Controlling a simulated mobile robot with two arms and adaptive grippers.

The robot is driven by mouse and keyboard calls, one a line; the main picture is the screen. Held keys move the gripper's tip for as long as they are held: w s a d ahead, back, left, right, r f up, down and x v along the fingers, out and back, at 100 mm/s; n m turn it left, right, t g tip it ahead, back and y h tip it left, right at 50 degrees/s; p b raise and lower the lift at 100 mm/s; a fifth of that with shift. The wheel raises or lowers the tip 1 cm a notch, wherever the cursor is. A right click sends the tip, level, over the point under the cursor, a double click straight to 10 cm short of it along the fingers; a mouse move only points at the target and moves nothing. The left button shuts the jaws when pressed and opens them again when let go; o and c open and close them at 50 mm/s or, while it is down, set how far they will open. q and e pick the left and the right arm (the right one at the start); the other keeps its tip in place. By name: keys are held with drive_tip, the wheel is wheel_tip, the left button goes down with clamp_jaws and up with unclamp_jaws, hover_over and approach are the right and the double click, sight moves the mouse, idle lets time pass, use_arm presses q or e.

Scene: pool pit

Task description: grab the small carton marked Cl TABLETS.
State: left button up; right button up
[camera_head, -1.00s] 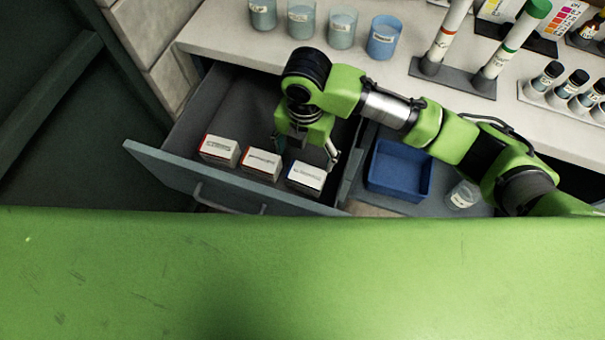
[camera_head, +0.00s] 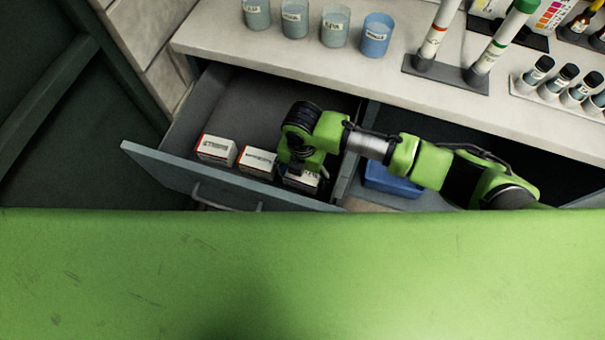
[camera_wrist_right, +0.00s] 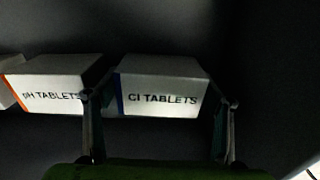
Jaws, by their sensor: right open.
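The carton marked Cl TABLETS (camera_wrist_right: 162,92) is a small white box with a blue edge, and its label reads clearly in the right wrist view. In the head view this carton (camera_head: 303,180) is the rightmost of three in the open drawer, mostly hidden under my right gripper (camera_head: 299,172). In the right wrist view my right gripper (camera_wrist_right: 160,130) is open, with one finger at each side of the carton's near face. I cannot tell whether the fingers touch it. The left finger is close to the pH TABLETS carton (camera_wrist_right: 50,92). My left gripper is not in view.
The drawer front (camera_head: 165,170) is close to the cartons. A blue tray (camera_head: 388,180) lies to the right. Cups and bottles stand on the counter (camera_head: 290,55).

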drive_tip(key=c, duration=0.9)
drive_tip(key=shift+r, duration=0.1)
